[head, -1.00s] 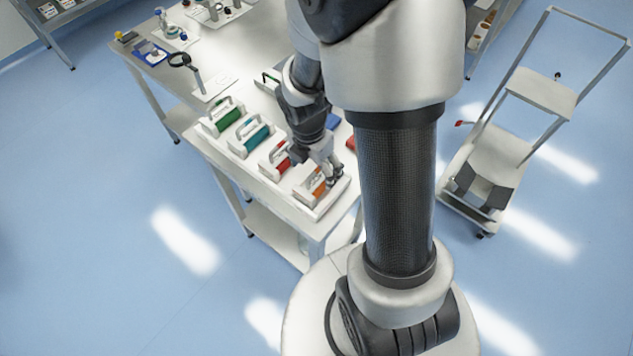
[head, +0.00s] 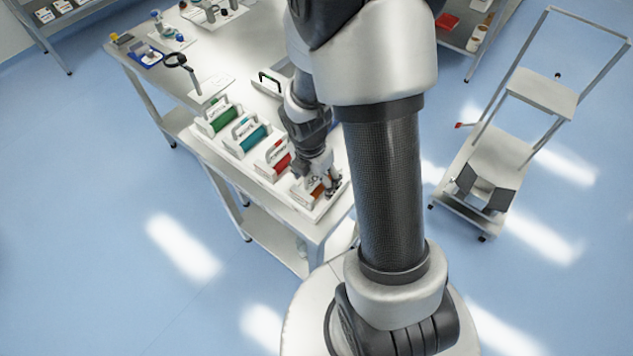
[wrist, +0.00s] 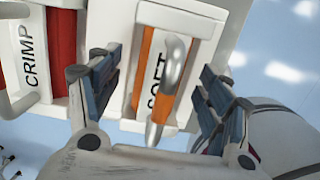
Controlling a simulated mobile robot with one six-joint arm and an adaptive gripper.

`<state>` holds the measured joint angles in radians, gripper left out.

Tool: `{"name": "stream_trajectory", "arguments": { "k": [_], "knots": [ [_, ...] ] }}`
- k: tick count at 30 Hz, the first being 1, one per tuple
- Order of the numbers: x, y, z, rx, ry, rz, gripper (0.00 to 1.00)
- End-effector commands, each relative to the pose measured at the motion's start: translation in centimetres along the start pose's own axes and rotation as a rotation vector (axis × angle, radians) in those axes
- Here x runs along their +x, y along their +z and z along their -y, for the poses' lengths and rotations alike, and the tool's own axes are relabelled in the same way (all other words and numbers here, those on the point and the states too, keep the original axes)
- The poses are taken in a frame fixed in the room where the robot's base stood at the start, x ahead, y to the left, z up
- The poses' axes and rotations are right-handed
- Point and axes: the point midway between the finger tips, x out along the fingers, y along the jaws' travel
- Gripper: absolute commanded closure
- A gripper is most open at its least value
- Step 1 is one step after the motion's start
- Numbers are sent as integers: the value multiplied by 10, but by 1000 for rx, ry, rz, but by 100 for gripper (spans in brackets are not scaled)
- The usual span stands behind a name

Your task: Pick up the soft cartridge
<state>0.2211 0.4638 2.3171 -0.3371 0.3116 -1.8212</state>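The soft cartridge (wrist: 148,68) is white and orange, with a pale arched handle and the partly hidden label "SOFT". In the wrist view it lies between the two spread fingers of my gripper (wrist: 155,95). The fingers stand apart on either side of the handle, with gaps, and my gripper is open. In the head view my gripper (head: 326,178) is over the orange cartridge (head: 306,191) at the near right end of the row and hides part of it.
The red "CRIMP" cartridge (wrist: 62,50) stands close on the left of the soft one. Teal (head: 246,134) and green (head: 217,115) cartridges continue the row on a white bench (head: 200,160). A magnifier (head: 178,62) stands farther back. A trolley (head: 490,170) stands on the right.

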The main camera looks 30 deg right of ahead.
Motion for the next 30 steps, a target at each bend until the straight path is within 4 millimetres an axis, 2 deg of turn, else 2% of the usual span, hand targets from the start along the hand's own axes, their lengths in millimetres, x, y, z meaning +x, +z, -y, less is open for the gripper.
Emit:
{"name": "stream_trajectory", "arguments": {
  "k": [2,23,30],
  "knots": [
    [0,0,0,0,0,0,37],
    [0,0,0,0,0,0,84],
    [-1,0,0,0,1,1,84]
  ]
}}
